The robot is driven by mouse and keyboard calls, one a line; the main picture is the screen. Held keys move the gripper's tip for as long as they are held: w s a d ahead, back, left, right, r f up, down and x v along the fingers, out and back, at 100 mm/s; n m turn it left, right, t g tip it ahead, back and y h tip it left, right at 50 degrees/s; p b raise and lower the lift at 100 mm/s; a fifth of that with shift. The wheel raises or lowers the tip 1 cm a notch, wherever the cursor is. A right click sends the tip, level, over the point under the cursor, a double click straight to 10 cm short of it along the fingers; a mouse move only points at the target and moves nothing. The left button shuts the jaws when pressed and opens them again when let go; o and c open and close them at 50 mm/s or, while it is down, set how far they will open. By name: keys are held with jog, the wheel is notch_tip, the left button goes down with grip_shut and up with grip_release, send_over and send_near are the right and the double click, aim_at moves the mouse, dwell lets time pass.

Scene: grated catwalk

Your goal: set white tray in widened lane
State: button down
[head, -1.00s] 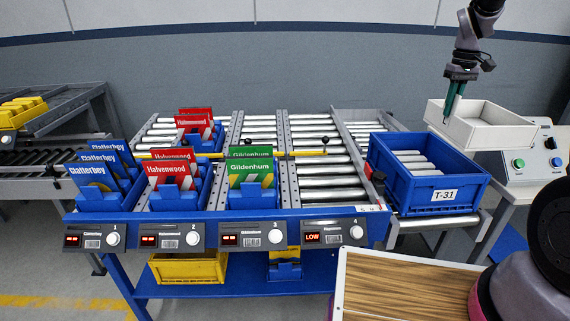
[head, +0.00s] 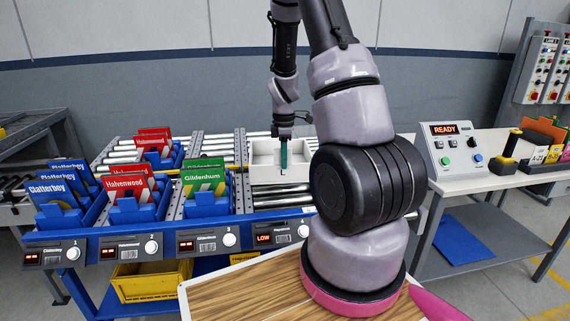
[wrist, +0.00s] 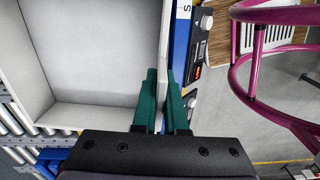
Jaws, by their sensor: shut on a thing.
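The empty white tray (head: 262,174) is over the roller lane (head: 280,201) at the right of the rack, the one above the display reading LOW. My gripper (head: 284,160), with green fingers, is shut on the tray's near wall. In the wrist view my gripper (wrist: 162,85) pinches that wall, and the white tray (wrist: 85,62) fills the upper left with its bare floor showing. The tray looks about level. I cannot tell whether its bottom touches the rollers. My arm hides the lane's right side.
A green Gildenhum holder (head: 203,179) stands close left of the tray. Red Halvenwood (head: 130,190) and blue Clatterbey (head: 58,195) holders fill lanes farther left. A control box reading READY (head: 452,148) stands on the bench at right. A wooden top (head: 240,292) lies in front.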

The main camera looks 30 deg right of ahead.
aim_at(289, 176)
jog(key=shift+n, duration=0.5)
jog(key=shift+s+d+f, duration=0.15)
jog(key=shift+s+f, duration=0.05)
jog(key=shift+f, duration=0.75)
jog(key=shift+s+d+f, duration=0.1)
jog(key=shift+s+f, duration=0.05)
jog(key=shift+f, duration=0.75)
jog(key=shift+s+d+f, duration=0.15)
jog(key=shift+s+f, duration=0.05)
jog(key=shift+f, duration=0.75)
jog(key=shift+d, duration=0.2)
jog(key=shift+s+f, duration=0.1)
